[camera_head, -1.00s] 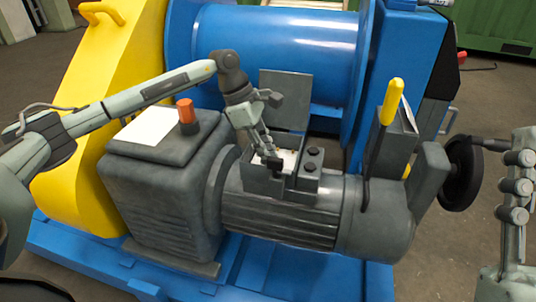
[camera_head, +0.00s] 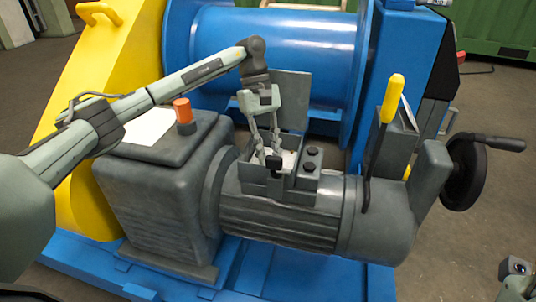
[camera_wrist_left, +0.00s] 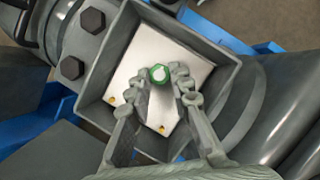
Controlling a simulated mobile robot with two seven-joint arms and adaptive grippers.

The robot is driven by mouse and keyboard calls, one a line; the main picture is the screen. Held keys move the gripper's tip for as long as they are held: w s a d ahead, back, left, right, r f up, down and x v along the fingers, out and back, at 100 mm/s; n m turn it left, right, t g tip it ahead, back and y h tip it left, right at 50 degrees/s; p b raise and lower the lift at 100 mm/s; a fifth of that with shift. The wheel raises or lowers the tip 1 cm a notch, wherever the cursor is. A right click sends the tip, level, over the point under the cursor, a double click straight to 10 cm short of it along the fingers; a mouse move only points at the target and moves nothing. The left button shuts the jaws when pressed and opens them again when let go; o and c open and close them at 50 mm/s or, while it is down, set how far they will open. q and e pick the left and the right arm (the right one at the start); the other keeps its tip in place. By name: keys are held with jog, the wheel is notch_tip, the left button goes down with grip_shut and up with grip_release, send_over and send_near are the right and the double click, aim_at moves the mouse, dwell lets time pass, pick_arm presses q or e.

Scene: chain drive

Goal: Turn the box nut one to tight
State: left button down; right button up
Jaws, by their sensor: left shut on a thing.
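The box nut is a small green-topped hex piece (camera_wrist_left: 159,74) inside the open grey terminal box on the motor. In the left wrist view it sits over the box's pale floor plate (camera_wrist_left: 160,50). My left gripper (camera_head: 267,157) reaches down into the box (camera_head: 250,182) from above. In the left wrist view my left gripper (camera_wrist_left: 167,76) has its fingertips on either side of the green nut, shut on it. The nut's lower part is hidden. In the head view the box wall and fingers hide the nut.
The box's lid (camera_head: 290,100) stands open behind it. Black bolts (camera_head: 311,152) sit beside the box. A yellow-handled lever (camera_head: 392,95) and a black handwheel (camera_head: 466,172) stand to the right. An orange cap (camera_head: 183,110) stands on the grey housing at left.

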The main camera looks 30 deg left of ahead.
pick_arm(q)
jog(key=shift+w+r+m, duration=0.1)
jog(key=shift+r+m, duration=0.05)
jog(key=shift+m, duration=0.45)
jog(key=c, duration=1.4)
grip_release()
jog(key=shift+o, duration=0.2)
jog(key=v, duration=1.2)
jog(key=shift+w+d, duration=0.15)
jog(key=shift+d, duration=0.05)
